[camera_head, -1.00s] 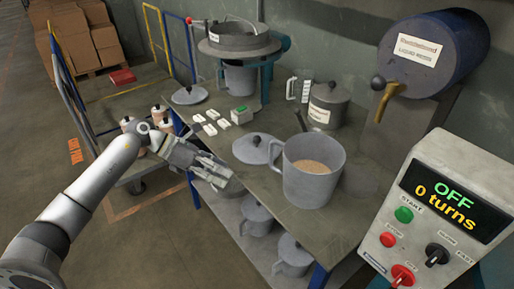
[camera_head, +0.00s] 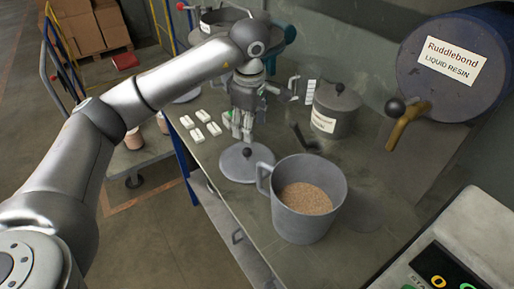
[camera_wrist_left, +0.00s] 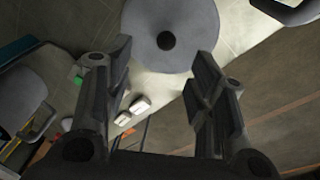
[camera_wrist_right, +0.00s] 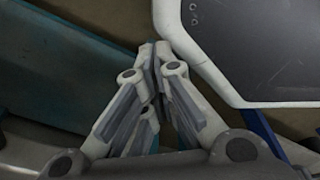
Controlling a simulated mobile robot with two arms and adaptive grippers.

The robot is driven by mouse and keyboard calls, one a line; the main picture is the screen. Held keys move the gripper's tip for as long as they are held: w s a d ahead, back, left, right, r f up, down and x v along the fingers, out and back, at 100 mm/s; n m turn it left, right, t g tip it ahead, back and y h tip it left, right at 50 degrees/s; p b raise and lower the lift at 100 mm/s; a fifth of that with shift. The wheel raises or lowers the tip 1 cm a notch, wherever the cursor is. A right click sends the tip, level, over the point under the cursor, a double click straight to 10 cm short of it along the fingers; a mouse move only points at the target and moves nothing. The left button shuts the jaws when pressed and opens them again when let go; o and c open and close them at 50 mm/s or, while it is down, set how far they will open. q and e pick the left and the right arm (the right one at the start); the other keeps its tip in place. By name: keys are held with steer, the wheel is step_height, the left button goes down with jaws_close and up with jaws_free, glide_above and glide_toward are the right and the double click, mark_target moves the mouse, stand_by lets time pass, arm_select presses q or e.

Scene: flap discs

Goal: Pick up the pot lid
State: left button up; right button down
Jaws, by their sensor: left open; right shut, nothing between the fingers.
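A grey round pot lid (camera_head: 236,168) with a dark knob lies flat on the workbench, left of an open grey pot (camera_head: 328,222) holding tan granules. My left gripper (camera_head: 240,132) points down just above the lid, its fingers near the knob but apart from the lid's rim. In the left wrist view, the lid (camera_wrist_left: 185,22) lies beyond the spread, empty fingers of my left gripper (camera_wrist_left: 163,60), with its knob between their lines. My right gripper (camera_wrist_right: 157,55) is shut and empty in the right wrist view and does not show in the head view.
Several small white blocks (camera_head: 198,135) lie left of the lid. A lidded, labelled pot (camera_head: 345,120) stands behind the open pot. A blue resin barrel (camera_head: 480,85) with a tap is at the right. Bare bench (camera_head: 225,205) lies in front of the lid.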

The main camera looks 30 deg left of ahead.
mark_target(247, 149)
arm_select(q)
steer(key=shift+f, duration=0.25)
steer(key=f, duration=0.3)
steer(key=shift+s+a+f, duration=0.15)
steer(key=shift+s+a, duration=0.1)
steer(key=shift+s, duration=0.05)
steer(key=shift+w+f+p, duration=0.15)
steer(key=shift+f+p, duration=0.15)
steer(key=shift+f, duration=0.05)
steer(key=shift+w+f, duration=0.1)
steer(key=shift+f, duration=0.2)
steer(key=f, duration=0.1)
steer(key=f+p, duration=0.1)
steer(key=f, duration=0.2)
steer(key=shift+w+a+f, duration=0.1)
steer(key=shift+a, duration=0.25)
steer(key=shift+w+f, duration=0.1)
steer(key=shift+f, duration=0.2)
steer(key=shift+c, duration=1.6)
jaws_close()
arm_select(e)
steer(key=s+r, duration=0.1)
steer(key=s, duration=0.2)
steer(key=shift+a+r, duration=0.1)
steer(key=shift+r, duration=0.3)
